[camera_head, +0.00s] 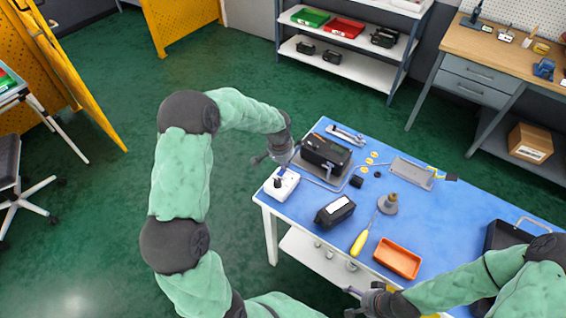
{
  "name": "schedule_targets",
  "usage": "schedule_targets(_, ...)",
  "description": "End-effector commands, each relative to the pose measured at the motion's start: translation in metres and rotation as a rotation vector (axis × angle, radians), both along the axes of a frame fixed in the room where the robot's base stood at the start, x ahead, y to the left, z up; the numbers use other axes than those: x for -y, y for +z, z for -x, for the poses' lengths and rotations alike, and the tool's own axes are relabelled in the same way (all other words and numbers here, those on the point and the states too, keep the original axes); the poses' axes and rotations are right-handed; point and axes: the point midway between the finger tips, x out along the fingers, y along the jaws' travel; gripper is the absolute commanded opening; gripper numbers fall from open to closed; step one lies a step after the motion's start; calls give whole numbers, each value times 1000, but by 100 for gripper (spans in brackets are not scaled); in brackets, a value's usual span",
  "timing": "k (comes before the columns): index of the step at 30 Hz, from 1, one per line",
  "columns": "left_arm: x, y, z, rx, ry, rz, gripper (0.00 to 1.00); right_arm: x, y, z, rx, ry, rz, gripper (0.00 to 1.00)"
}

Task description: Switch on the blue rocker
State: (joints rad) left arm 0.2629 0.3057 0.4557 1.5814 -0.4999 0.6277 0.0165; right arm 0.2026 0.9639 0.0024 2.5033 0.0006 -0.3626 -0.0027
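A white switch box (285,188) sits at the near left corner of the blue-topped table (408,209). It has a small blue part (281,171) at its back edge, which looks like the blue rocker, and a black knob (277,183) on top. My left gripper (273,162) hangs just above and behind the box, close to the blue part. Its fingers look spread, with nothing between them; whether it touches the box cannot be told. My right gripper (352,301) is at the table's front edge, with its fingers apart and empty.
A black device (325,151) stands right behind the box, with a grey pipe beside it. A dark box (335,211), a yellow-handled screwdriver (361,240), a round grey-brown part (388,203) and an orange tray (397,258) lie further right. Bare blue surface lies between them.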

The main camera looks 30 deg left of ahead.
Motion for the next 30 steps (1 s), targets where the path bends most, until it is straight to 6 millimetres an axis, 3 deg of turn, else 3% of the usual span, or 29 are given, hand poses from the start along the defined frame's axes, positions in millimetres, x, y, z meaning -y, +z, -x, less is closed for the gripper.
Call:
schedule_targets(20, 0, -6, -2, -66, 0, -5, 0, 0, 7, 0, 0, 0, 0, 100)
schedule_targets(30, -1, -3, 7, -67, 0, -5, 0, 0, 9, 0, 0, 0, 0, 100)
